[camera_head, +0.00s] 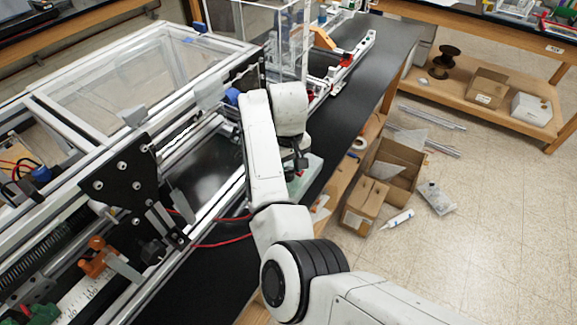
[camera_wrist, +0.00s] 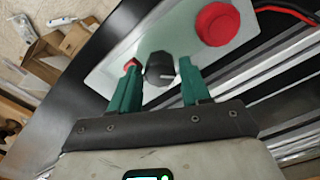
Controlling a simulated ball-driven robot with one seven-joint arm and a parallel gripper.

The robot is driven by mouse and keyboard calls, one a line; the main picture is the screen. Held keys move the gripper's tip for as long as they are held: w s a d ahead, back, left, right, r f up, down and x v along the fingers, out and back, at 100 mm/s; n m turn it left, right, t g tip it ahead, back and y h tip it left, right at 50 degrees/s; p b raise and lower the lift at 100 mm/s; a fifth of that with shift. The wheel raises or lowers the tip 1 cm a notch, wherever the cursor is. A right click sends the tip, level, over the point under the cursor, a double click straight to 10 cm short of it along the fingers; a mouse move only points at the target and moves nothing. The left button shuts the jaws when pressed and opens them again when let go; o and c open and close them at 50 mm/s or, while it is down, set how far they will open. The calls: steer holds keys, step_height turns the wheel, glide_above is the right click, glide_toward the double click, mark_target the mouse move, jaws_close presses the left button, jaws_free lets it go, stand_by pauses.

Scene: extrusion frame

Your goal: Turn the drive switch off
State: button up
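A black rotary knob (camera_wrist: 160,66) with a white pointer line sits on a pale control panel (camera_wrist: 100,65) in the wrist view. The line points to the right in that view. My gripper (camera_wrist: 161,74) has two green fingers, one on each side of the knob. They stand apart, with a small gap seeming to show on each side; contact cannot be made out for certain. In the head view, only part of the panel (camera_head: 312,172) shows past my arm, and the gripper and knob are mostly hidden.
A large red button (camera_wrist: 217,23) sits on the panel close to the right finger. A small red part (camera_wrist: 130,64) shows by the left fingertip. Red and black cables (camera_wrist: 290,10) run off the panel's far edge. The extrusion frame (camera_head: 195,130) stands left of my arm.

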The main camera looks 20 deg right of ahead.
steer(key=shift+o, duration=1)
steer(key=shift+r, duration=0.1)
step_height(320, 180, up, 11)
steer(key=b, duration=0.1)
steer(key=shift+f+b, duration=0.2)
steer(key=shift+b, duration=0.1)
steer(key=s+d+f+m+h+b, duration=0.2)
steer(key=s+d+f, duration=1.2)
steer(key=f, duration=0.2)
steer(key=s+a+f, duration=0.2)
steer(key=s, duration=0.6)
steer(key=s+a+f+y+b, duration=0.1)
steer(key=s+a+f, duration=0.1)
steer(key=s, duration=0.6)
steer(key=s+a+f+t+b, duration=0.1)
steer(key=s+a+f, duration=0.1)
steer(key=s, duration=0.6)
steer(key=shift+s+f+y, duration=0.25)
steer(key=shift+f+y, duration=0.15)
steer(key=shift+f, duration=0.5)
